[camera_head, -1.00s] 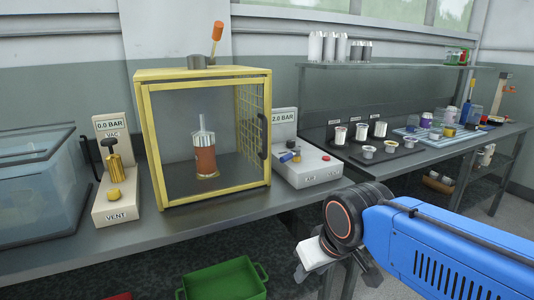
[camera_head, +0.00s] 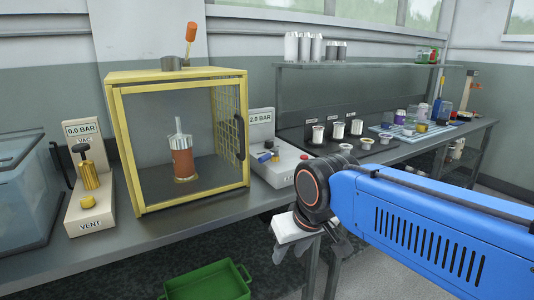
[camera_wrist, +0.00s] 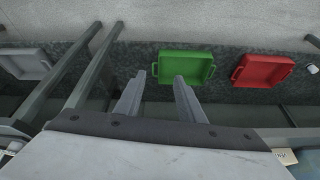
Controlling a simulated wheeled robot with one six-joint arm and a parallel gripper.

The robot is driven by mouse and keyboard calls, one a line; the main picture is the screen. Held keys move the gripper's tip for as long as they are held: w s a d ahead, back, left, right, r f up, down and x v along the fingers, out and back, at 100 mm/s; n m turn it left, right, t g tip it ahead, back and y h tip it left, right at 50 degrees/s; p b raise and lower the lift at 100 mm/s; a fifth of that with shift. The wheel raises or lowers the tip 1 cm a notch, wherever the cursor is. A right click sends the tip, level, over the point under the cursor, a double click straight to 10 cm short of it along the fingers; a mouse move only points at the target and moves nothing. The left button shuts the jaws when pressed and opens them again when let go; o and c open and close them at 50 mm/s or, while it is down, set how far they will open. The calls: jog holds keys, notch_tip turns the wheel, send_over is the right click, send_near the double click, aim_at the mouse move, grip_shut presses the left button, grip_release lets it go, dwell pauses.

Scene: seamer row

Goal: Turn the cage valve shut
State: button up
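The yellow-framed cage (camera_head: 130,150) stands on the bench, with a copper-coloured cylinder (camera_head: 183,165) inside. Right of it is a pale unit (camera_head: 283,175) reading 2.0 BAR, with a small blue-handled valve (camera_head: 265,157) and a red button. An orange-handled lever (camera_head: 191,33) stands upright on top of the cage. Which of these is the cage valve is not labelled legibly. My gripper (camera_head: 308,248) hangs in front of the bench, below and right of the pale unit, apart from it. In the wrist view my gripper (camera_wrist: 160,82) has its fingers apart with nothing between them.
A VAC/VENT unit (camera_head: 90,190) reading 0.0 BAR and a clear blue tank (camera_head: 28,205) stand left of the cage. Cups (camera_head: 337,130) and trays fill the bench at right. A green bin (camera_head: 207,283) and a red bin (camera_wrist: 264,71) are low down.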

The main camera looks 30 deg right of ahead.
jog(key=w+d+r+m+g, duration=0.1)
jog(key=w+d+r+m, duration=0.15)
jog(key=w+r, duration=0.55)
jog(key=w+d+r+m, duration=0.25)
jog(key=w+r, duration=0.35)
jog(key=r, duration=0.3)
jog(key=m+g+y, duration=0.1)
jog(key=m+g, duration=0.1)
jog(key=m, duration=0.5)
send_near(266, 155)
jog(key=f, duration=0.2)
jog(key=w+f, duration=0.1)
jog(key=f, duration=0.5)
jog(key=shift+w+a+f, duration=0.15)
jog(key=shift+a+f, duration=0.05)
jog(key=shift+a, duration=0.05)
grip_shut()
